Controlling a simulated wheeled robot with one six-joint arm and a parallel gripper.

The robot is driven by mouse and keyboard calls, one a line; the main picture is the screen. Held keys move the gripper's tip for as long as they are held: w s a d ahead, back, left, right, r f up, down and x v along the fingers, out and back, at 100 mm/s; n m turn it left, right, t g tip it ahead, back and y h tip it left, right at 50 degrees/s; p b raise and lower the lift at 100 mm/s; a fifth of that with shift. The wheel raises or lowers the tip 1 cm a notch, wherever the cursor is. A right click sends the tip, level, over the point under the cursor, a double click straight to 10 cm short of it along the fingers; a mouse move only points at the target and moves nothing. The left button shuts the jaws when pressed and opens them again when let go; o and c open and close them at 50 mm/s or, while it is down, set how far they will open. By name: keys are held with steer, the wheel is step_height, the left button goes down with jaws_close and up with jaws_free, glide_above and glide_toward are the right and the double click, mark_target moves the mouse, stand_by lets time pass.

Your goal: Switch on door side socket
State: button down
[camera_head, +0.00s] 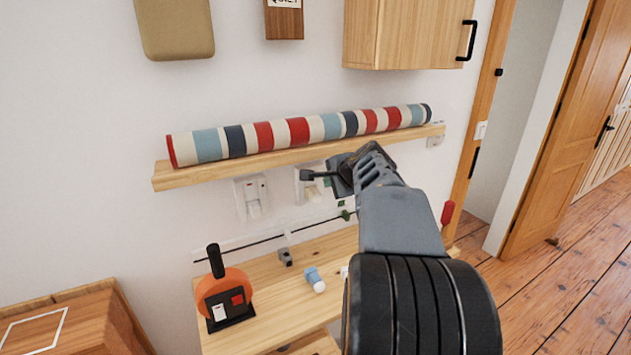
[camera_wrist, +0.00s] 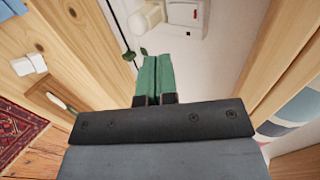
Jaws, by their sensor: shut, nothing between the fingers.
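Two white wall sockets show under the shelf in the head view: a left socket (camera_head: 251,196) and a right socket (camera_head: 309,186), nearer the door and partly covered by my arm. In the wrist view a white socket (camera_wrist: 187,13) with a small red mark is at the top, with a rounded white plug-like part (camera_wrist: 147,17) beside it. My gripper (camera_wrist: 158,57) has green fingers, shut and empty, pointing toward the wall just short of that socket. In the head view my gripper (camera_head: 328,182) is largely hidden by my wrist. The switch position is not clear.
A wooden shelf (camera_head: 163,182) with a striped roll (camera_head: 297,131) sits right above the sockets. Below is a wooden bench (camera_head: 265,325) with an orange round device (camera_head: 224,294) and a blue-white item (camera_head: 314,279). A door (camera_head: 562,130) stands right.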

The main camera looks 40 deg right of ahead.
steer(key=p, duration=0.1)
glide_toward(310, 184)
steer(key=x, duration=0.5)
steer(key=shift+d+f, duration=0.25)
steer(key=shift+w+d+f+p, duration=0.15)
steer(key=shift+w+p, duration=0.15)
steer(key=shift+w, duration=0.5)
steer(key=shift+f, duration=0.1)
steer(key=shift+w+f+b, duration=0.15)
steer(key=shift+f+b, duration=0.15)
steer(key=shift+b, duration=0.95)
steer(key=shift+r+p, duration=0.35)
steer(key=shift+p, duration=0.1)
steer(key=shift+r, duration=0.1)
